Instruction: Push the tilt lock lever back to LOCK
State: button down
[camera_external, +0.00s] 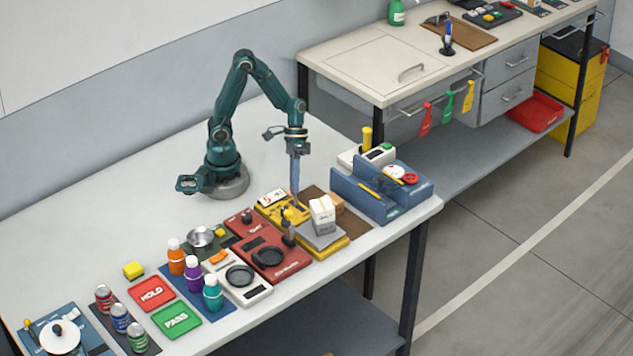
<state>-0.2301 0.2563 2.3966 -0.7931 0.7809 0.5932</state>
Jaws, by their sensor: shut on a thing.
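A small yellow unit (270,203) with a white labelled face stands near the right part of the near table. My gripper (296,201) points straight down at the right end of this unit, with its jaws shut at a small part there, which looks like the tilt lock lever. The jaws hide most of the lever, and its position and any LOCK marking are too small to read.
A white box (322,211) stands on a grey and yellow platform (322,245) just right of my gripper. A red unit (290,265) with a dark ring lies in front. A blue fixture (375,205) stands farther right. The table's back left is clear.

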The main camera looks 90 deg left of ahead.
jog(key=shift+s+a+f+t+h, duration=0.2)
jog(key=shift+s+a+t+h, duration=0.2)
jog(key=shift+t+h, duration=0.15)
dwell(0.4)
jog(key=c, duration=0.7)
grip_release()
jog(key=v, duration=0.5)
jog(key=shift+m, duration=0.3)
